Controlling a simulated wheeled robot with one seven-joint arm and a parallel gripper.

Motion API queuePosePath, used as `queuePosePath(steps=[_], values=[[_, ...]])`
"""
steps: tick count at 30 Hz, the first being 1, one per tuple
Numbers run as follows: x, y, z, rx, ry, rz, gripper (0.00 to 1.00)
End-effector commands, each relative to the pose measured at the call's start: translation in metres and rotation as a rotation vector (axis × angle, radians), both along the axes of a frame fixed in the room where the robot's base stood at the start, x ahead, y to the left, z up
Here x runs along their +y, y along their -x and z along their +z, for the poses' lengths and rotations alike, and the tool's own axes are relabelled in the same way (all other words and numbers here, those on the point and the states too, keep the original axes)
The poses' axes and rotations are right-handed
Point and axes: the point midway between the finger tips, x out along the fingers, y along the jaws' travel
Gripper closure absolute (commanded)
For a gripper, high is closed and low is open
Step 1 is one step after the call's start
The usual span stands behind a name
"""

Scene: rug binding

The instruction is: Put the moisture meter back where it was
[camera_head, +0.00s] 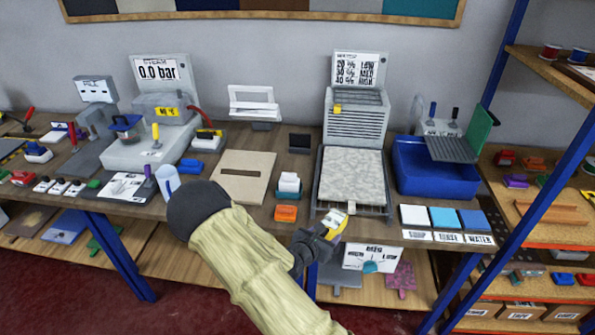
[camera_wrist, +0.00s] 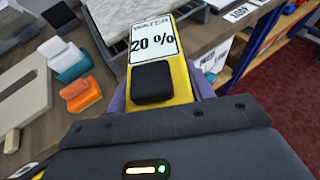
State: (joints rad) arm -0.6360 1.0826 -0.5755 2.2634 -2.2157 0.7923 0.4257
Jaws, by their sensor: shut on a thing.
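The moisture meter (camera_wrist: 158,75) is yellow, with a white label reading "WATER 20 %" and a black block on its face. My gripper (camera_wrist: 165,95) is shut on it, with pale purple finger parts showing on both sides. In the head view the meter (camera_head: 337,222) shows small and partly hidden in my gripper (camera_head: 325,234), at the bench's front edge below the grey patterned slab (camera_head: 350,175). I cannot tell from the frames whether it touches the bench.
A beige board with a dark slot (camera_head: 243,175), an orange block (camera_head: 286,213) and a white-topped teal block (camera_head: 289,184) lie left of the meter. A blue tub (camera_head: 435,180) and several coloured tiles (camera_head: 443,217) are to the right. A blue shelf post (camera_head: 520,180) stands at right.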

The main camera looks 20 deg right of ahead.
Motion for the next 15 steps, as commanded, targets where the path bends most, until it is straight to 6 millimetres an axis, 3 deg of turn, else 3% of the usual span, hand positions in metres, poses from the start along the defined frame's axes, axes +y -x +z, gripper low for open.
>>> queuePosePath(steps=[4,15], values=[[-0.008,0.004,0.014,-0.005,-0.002,-0.123,0.80],[-0.017,0.012,0.026,-0.001,0.003,-0.267,0.80]])
